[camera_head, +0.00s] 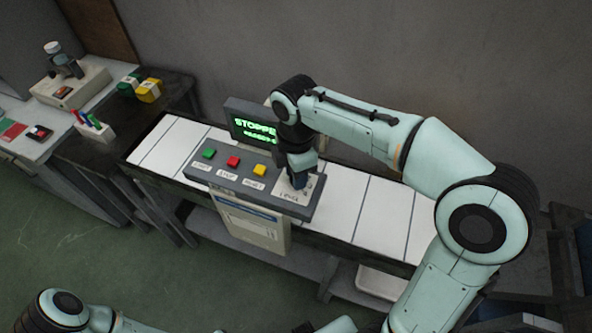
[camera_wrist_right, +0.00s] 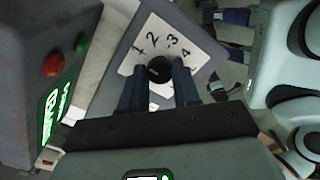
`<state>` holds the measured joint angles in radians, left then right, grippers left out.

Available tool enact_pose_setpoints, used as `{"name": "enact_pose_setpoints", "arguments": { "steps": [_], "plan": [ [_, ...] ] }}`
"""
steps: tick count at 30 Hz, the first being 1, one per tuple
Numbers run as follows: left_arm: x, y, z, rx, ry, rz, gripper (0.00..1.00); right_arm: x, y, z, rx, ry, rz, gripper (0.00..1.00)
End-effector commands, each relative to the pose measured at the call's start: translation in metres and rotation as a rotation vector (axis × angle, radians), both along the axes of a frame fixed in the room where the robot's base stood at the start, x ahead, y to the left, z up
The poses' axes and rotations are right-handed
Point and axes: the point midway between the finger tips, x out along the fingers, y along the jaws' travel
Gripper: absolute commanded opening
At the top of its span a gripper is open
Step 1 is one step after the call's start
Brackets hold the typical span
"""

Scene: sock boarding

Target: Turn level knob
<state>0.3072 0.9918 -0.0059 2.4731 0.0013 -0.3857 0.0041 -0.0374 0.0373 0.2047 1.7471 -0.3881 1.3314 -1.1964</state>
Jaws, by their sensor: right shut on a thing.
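The level knob (camera_wrist_right: 159,69) is a small black round knob on a white dial plate (camera_wrist_right: 150,38) marked 1, 2, 3 and 4 in the right wrist view. My right gripper (camera_wrist_right: 160,78) is shut on it, with one dark finger on each side. Its pointer direction is too dark to tell. In the head view, my right gripper (camera_head: 298,184) comes down on the right end of the grey control panel (camera_head: 230,185) and hides the knob. My left gripper is not in view; only part of my left arm shows at the bottom left.
The panel has green (camera_head: 209,154), red (camera_head: 233,161) and yellow (camera_head: 259,170) buttons. A screen (camera_head: 246,108) behind it reads "STOPPED"; its second line is partly covered. A white-topped conveyor (camera_head: 385,210) runs beneath. A side table with a pen holder (camera_head: 92,128) stands left.

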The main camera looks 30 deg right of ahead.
Motion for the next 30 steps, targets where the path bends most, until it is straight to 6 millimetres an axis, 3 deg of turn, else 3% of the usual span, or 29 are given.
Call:
{"name": "enact_pose_setpoints", "arguments": {
  "steps": [11,12,13,14,23,26,30],
  "plan": [
    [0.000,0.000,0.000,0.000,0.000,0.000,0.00,0.000,0.000,0.000,0.000,-0.002,0.006,0.01],
    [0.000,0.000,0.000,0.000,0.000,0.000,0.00,0.000,0.000,0.000,0.000,-0.002,0.005,0.44],
    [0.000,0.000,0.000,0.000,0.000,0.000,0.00,0.000,0.000,0.000,0.000,-0.002,0.005,0.54],
    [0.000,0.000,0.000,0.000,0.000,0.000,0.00,0.000,0.000,0.000,0.000,-0.002,0.005,0.57],
    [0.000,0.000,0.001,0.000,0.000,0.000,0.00,0.000,0.000,0.002,0.000,-0.002,0.004,0.57],
    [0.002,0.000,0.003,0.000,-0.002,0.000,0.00,0.001,0.000,0.010,0.001,-0.005,0.004,0.57],
    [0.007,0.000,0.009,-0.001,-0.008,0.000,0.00,0.002,0.000,0.035,0.000,-0.008,0.004,0.57]
  ]
}}
